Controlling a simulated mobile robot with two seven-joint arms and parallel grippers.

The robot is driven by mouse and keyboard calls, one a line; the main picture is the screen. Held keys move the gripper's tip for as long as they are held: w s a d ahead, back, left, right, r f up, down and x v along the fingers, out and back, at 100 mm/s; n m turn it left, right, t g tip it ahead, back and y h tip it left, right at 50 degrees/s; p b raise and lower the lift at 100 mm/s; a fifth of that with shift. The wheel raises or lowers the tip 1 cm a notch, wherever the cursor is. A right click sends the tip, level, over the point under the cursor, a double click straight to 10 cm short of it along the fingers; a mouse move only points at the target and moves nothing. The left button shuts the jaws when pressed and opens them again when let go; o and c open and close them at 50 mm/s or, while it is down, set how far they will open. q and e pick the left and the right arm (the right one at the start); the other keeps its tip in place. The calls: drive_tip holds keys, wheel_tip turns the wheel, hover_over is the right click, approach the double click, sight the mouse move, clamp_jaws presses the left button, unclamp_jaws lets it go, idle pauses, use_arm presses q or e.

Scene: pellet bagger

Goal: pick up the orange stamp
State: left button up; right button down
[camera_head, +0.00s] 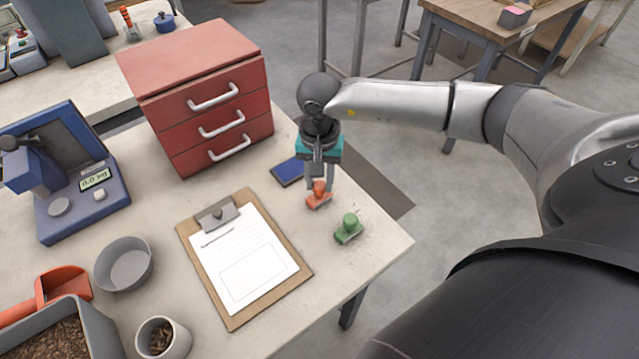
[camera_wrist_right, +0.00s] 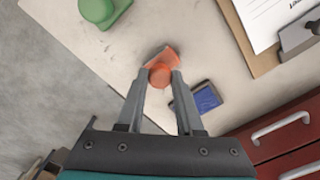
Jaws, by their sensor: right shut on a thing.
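The orange stamp (camera_head: 318,199) is on the table near its right edge, between the blue ink pad and the green stamp. My right gripper (camera_head: 319,186) comes down on it from above and is shut on its knob. In the right wrist view the orange stamp (camera_wrist_right: 160,73) sits between the two fingertips (camera_wrist_right: 161,79), with its base beyond them. I cannot tell whether its base touches the table. My left gripper is not in view.
A green stamp (camera_head: 348,229) stands close by, toward the front. A blue ink pad (camera_head: 289,171) lies behind. A clipboard (camera_head: 188,230), a red drawer unit (camera_head: 190,97), a blue scale (camera_head: 70,205) and a grey bowl (camera_head: 124,264) occupy the table to the left.

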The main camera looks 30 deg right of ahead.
sight(319, 185)
wheel_tip(319, 185, up, 20)
drive_tip(key=shift+p, duration=0.45)
